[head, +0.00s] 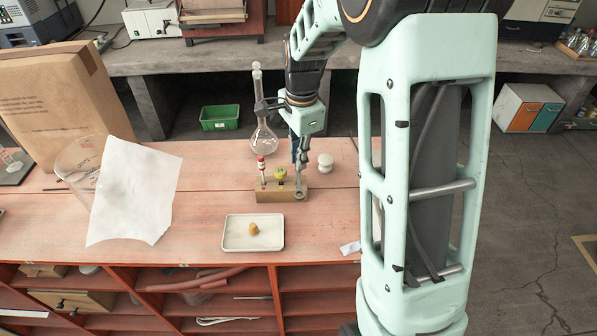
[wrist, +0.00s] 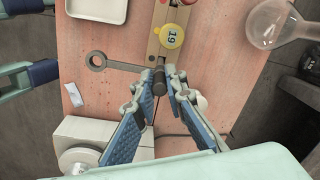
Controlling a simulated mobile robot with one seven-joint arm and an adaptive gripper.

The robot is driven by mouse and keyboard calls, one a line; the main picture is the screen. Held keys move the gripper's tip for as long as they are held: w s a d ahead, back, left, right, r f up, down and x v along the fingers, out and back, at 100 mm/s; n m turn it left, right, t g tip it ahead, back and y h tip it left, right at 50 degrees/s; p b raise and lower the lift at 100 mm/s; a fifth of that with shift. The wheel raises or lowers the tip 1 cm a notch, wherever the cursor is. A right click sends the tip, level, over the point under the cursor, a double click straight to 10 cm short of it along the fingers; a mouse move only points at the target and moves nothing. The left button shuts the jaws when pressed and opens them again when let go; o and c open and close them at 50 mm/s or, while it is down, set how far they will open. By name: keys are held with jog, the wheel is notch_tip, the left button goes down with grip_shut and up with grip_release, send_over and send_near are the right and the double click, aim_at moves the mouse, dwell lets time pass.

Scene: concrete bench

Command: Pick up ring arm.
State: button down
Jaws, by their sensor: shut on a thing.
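The ring arm is a grey rod with a flat ring (wrist: 97,60) at one end and a dark cylindrical end (wrist: 159,82) at the other. My gripper (wrist: 162,80) is shut on the dark end, which sits between the fingertips in the wrist view. The rod reaches out to the left there, over the bench top. In the head view my gripper (head: 302,158) is over the right end of a wooden block, and the ring (head: 299,195) shows in front of that block. I cannot tell how high the ring arm is above the bench.
The wooden block (head: 270,196) holds a red-capped vial (head: 261,165) and a yellow round cap (head: 280,173). A flask (head: 264,140) stands behind and a white jar (head: 325,162) at the right. A white tray (head: 228,244) holds a brown lump.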

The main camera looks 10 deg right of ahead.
notch_tip(320, 180, up, 25)
jog(key=p, duration=0.6)
dwell(1.1)
jog(key=shift+d, duration=0.1)
